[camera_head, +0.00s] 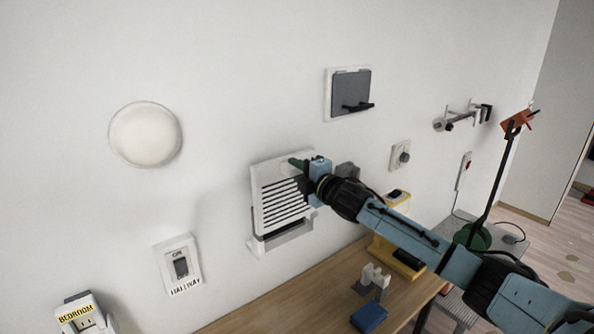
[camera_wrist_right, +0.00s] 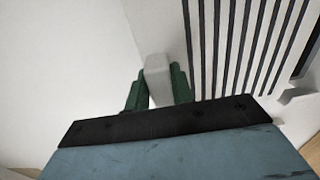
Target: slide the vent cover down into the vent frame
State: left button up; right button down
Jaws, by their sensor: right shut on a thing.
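The vent cover (camera_head: 280,203) is a white panel with dark horizontal slats, up against the wall in the head view. Its slats also show in the wrist view (camera_wrist_right: 252,45). The vent frame (camera_head: 282,240) shows below the cover as a pale lower rim and side edge, with a dark opening between them. The cover's lower edge is above the frame's bottom rim. My right gripper (camera_head: 298,163) is at the cover's upper right. In the wrist view its green fingers (camera_wrist_right: 158,92) are shut on a pale grip tab (camera_wrist_right: 157,75) beside the slats. My left gripper is out of view.
A round white disc (camera_head: 145,134) and a hallway switch (camera_head: 178,265) are on the wall at left. A grey panel with a peg (camera_head: 349,93) is above right. A wooden table (camera_head: 300,295) below holds a blue block (camera_head: 369,317) and a yellow stand (camera_head: 397,258).

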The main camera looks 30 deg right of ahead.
jog(key=shift+p, duration=0.35)
dwell(0.7)
jog(key=shift+f+b, duration=2.05)
jog(key=shift+f, duration=0.75)
jog(key=c, duration=1.1)
grip_release()
jog(key=shift+f, duration=0.1)
jog(key=shift+s, duration=0.1)
jog(key=b, duration=0.3)
send_near(289, 185)
jog(key=shift+s+d, duration=0.15)
jog(key=shift+s, duration=1.6)
jog(key=shift+s+d, duration=0.15)
jog(key=shift+s, duration=1.55)
